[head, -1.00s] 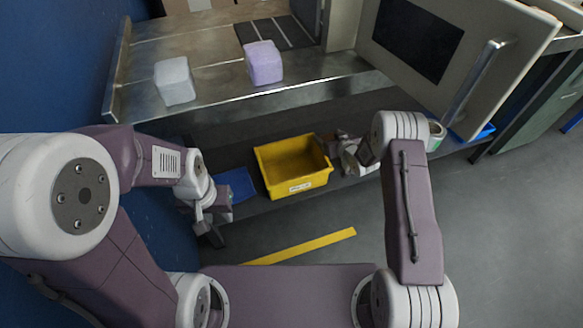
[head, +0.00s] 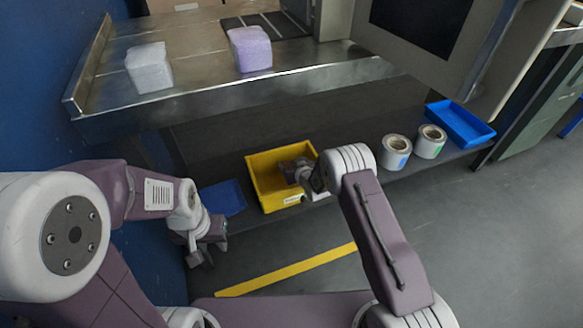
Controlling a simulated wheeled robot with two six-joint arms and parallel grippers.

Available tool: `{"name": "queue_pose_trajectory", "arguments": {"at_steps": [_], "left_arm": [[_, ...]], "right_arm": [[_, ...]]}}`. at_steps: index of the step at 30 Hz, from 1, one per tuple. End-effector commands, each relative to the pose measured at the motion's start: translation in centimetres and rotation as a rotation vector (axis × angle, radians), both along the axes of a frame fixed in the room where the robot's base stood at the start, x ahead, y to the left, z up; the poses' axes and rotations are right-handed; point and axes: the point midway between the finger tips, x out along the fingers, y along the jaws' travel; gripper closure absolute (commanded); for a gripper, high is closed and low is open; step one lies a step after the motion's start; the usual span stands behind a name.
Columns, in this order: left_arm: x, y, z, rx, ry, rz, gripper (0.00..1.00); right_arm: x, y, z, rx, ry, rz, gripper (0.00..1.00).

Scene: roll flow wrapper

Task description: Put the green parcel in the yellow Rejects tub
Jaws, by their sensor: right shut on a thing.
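The yellow Rejects tub (head: 257,178) stands on the low dark shelf under the steel table. My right gripper (head: 293,170) is over the tub's opening, its fingers inside the rim outline. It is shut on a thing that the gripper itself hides. I cannot make out the green parcel anywhere, nor tell how high the gripper is above the tub floor. My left gripper (head: 205,250) hangs empty-looking left of the tub, near the shelf's front edge; its finger gap is unclear.
A grey parcel (head: 149,68) and a purple parcel (head: 250,49) sit on the steel table (head: 200,97). Left of the tub lies a blue tray (head: 223,196). Two film rolls (head: 396,152) (head: 431,141) and a blue bin (head: 461,123) stand on the shelf's right.

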Motion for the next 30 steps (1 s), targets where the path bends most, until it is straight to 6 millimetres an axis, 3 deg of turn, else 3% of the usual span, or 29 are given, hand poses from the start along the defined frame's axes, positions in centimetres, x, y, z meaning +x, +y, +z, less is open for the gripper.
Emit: {"name": "queue_pose_trajectory", "arguments": {"at_steps": [19,20,21,22,30], "left_arm": [[0.0,0.0,-0.6,0.000,-0.001,0.000,0.64],[0.0,0.0,-0.6,0.000,-0.001,0.000,0.64],[0.0,0.0,-0.6,0.000,-0.001,0.000,0.64],[0.0,0.0,-0.6,0.000,-0.001,0.000,0.64],[0.0,0.0,-0.6,0.000,-0.001,0.000,0.64]], "right_arm": [[0.1,0.0,-0.8,0.001,-0.003,0.000,0.78],[0.0,0.0,-0.9,0.001,-0.002,0.000,0.22],[0.0,0.0,-0.9,0.001,-0.002,0.000,0.11],[0.0,0.0,-0.9,0.001,-0.002,0.000,0.06],[0.0,0.0,-0.8,0.001,-0.002,0.000,0.06]]}}
